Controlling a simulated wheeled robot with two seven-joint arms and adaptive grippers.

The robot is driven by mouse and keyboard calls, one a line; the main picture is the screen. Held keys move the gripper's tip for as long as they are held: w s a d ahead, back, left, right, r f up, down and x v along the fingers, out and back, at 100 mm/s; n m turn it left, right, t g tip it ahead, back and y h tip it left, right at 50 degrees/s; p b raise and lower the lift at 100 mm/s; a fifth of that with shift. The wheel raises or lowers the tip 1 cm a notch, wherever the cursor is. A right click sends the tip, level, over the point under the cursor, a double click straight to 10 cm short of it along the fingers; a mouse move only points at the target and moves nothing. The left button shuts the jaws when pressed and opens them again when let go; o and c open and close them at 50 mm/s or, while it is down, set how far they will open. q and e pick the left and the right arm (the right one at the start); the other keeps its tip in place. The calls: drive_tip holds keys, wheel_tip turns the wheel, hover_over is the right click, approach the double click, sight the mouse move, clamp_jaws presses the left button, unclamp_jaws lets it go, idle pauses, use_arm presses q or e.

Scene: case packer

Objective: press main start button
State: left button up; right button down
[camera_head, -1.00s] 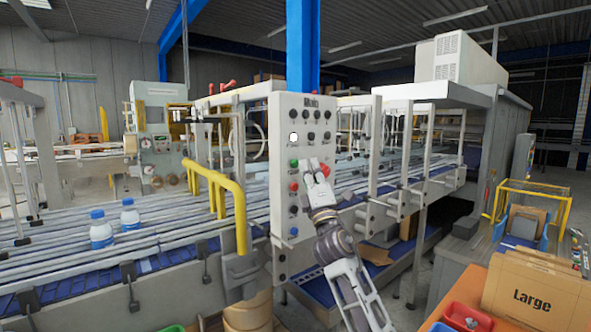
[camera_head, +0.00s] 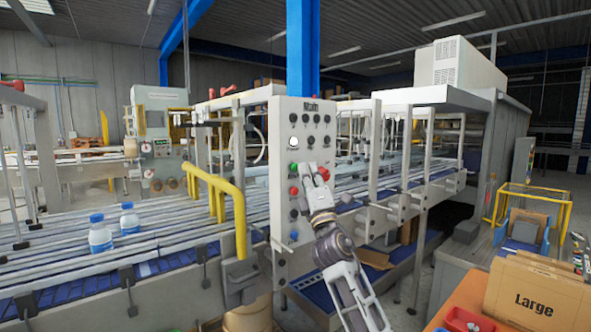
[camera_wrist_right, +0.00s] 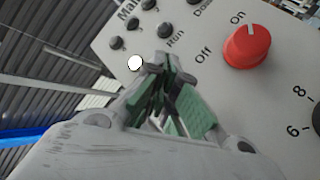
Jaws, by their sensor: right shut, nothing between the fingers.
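The grey control panel (camera_head: 281,150) headed "Main" stands upright in the middle of the head view. It carries a white round button (camera_head: 293,142), a green button (camera_head: 294,168), a red button (camera_head: 294,190) and several dark ones. No start label is readable. My right gripper (camera_head: 311,170) is shut and empty, in front of the panel. In the right wrist view its fingertips (camera_wrist_right: 165,62) appear just right of the white button (camera_wrist_right: 135,63) and left of a red On/Off knob (camera_wrist_right: 247,46). I cannot tell whether they touch the panel. My left gripper is out of view.
A yellow rail (camera_head: 238,205) stands left of the panel beside the conveyor (camera_head: 170,250), which carries two bottles. A cardboard box marked "Large" (camera_head: 535,300) and a red bin (camera_head: 468,318) are at the lower right.

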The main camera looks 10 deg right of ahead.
drive_tip(key=shift+w+a+b, duration=0.5)
drive_tip(key=shift+w+b, duration=0.3)
idle(2.1)
drive_tip(key=shift+s+d, duration=0.15)
drive_tip(key=shift+s, duration=0.05)
idle(0.3)
drive_tip(key=shift+s+d+p, duration=0.35)
drive_tip(key=shift+s+p, duration=0.25)
drive_tip(key=s+d, duration=0.1)
drive_tip(key=s+p, duration=0.1)
drive_tip(key=s, duration=0.1)
drive_tip(key=s+d+p, duration=0.1)
drive_tip(key=shift+s+d, duration=0.15)
drive_tip(key=shift+d, duration=0.15)
idle(0.6)
idle(0.5)
